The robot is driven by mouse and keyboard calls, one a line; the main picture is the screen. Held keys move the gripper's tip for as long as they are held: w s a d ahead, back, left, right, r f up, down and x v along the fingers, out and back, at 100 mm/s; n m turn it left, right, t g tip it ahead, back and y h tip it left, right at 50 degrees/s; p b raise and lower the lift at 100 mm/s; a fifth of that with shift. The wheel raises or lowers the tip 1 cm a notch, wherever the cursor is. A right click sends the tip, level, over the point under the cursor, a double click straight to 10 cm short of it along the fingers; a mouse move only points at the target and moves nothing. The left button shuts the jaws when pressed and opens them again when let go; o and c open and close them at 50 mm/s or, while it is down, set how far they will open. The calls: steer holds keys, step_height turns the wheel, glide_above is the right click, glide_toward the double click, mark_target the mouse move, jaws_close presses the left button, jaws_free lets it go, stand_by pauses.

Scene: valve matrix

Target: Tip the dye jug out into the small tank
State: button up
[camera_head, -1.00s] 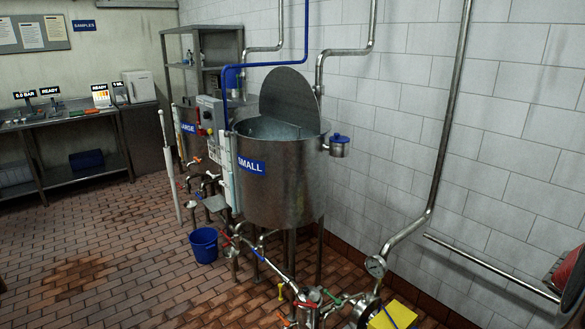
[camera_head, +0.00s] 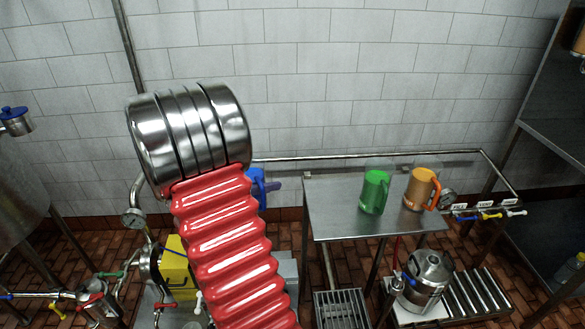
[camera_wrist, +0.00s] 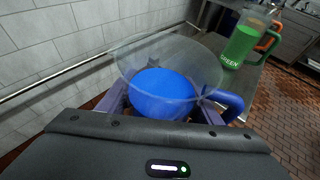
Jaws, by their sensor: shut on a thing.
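My gripper (camera_wrist: 163,106) is shut on a clear jug of blue dye (camera_wrist: 165,88), with a finger on each side. The jug's open rim faces up towards the wrist camera, and its blue handle (camera_wrist: 226,103) sticks out to the right. In the head view, part of the blue jug (camera_head: 256,188) shows behind my red arm, in front of the wall and left of the steel table; the gripper is mostly hidden there. The small tank (camera_head: 18,195) is only partly in view at the left edge, well apart from the jug. Its opening is out of frame.
A green jug (camera_head: 374,191) and an orange jug (camera_head: 421,188) stand on the steel table (camera_head: 340,222). A wall rail (camera_head: 320,158) runs behind it. Pipes, a gauge (camera_head: 133,218) and a yellow box (camera_head: 176,268) lie between the tank and my arm. A steel keg (camera_head: 428,283) stands below right.

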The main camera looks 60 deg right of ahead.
steer(key=w+a+f+n+t, duration=0.3)
steer(key=w+a+f+t, duration=0.15)
steer(key=w+a, duration=0.45)
steer(key=w+a+f+n+t, duration=0.3)
steer(key=w+a+f, duration=0.4)
steer(key=a, duration=0.5)
steer(key=w+a+f+n+t+y, duration=0.1)
steer(key=a+f+n+t, duration=0.2)
steer(key=a, duration=0.9)
steer(key=w+a+f+n+t+y, duration=0.1)
steer(key=a+f, duration=0.5)
steer(key=a, duration=0.7)
steer(key=shift+w+a+n+t, duration=0.3)
steer(key=shift+w+n+t, duration=0.25)
steer(key=shift+n+t, duration=0.65)
